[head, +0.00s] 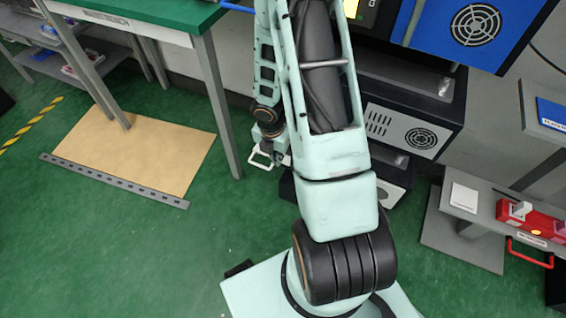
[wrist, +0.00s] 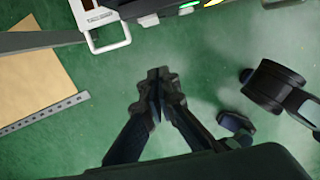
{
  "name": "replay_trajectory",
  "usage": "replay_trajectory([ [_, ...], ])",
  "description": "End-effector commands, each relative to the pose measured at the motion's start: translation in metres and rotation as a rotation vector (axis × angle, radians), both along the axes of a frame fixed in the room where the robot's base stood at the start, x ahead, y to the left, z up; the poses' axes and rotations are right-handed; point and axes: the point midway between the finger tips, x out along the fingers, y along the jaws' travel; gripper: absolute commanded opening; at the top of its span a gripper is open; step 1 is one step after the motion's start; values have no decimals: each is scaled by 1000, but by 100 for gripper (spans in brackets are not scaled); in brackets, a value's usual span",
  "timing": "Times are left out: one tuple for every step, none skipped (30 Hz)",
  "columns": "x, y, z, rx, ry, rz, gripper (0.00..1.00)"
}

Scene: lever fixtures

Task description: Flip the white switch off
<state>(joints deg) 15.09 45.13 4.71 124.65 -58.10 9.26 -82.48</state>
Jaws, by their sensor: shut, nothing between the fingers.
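A red fixture (head: 541,224) sits on a grey bench at the right of the head view. A small white lever (head: 520,209) stands up from it; I cannot tell for sure whether this is the white switch or how it is set. A white fixture with a white loop handle (wrist: 110,42) is at the top left of the wrist view. A similar white handle (head: 260,159) shows beside my arm in the head view. My gripper (wrist: 158,76) is shut and empty over the green floor, apart from the white fixture. It cannot be made out in the head view.
A green-topped table (head: 170,12) stands at the upper left, with a tan board (head: 150,150) on the floor below. Dark cabinets (head: 420,130) with fans stand behind my arm. A white plate (head: 464,197) lies on the grey bench. The floor at lower left is clear.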

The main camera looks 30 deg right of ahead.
Motion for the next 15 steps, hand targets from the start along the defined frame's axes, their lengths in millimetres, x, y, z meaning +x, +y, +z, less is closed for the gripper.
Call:
replay_trajectory([
  [0, 0, -3, 0, 0, 0, 0],
  [0, 0, -5, 0, 0, 0, 0],
  [0, -1, -9, 0, 0, 0, 0],
  [1, -1, -13, 0, 0, 0, 0],
  [1, -1, -17, 0, 1, 1, 0],
  [1, -1, -24, -1, 2, 2, 0],
  [1, -2, -30, -1, 3, 3, 0],
  [1, -3, -36, -1, 3, 2, 0],
  [2, -3, -45, -1, 2, 2, 0],
  [3, -4, -52, -1, 2, 3, 0],
  [3, -5, -59, -1, 3, 3, 0],
  [4, -5, -67, -1, 2, 2, 0],
  [4, -6, -74, 0, 3, 2, 0],
  [5, -7, -81, -1, 3, 2, 0],
  [6, -8, -89, -1, 2, 2, 0],
])
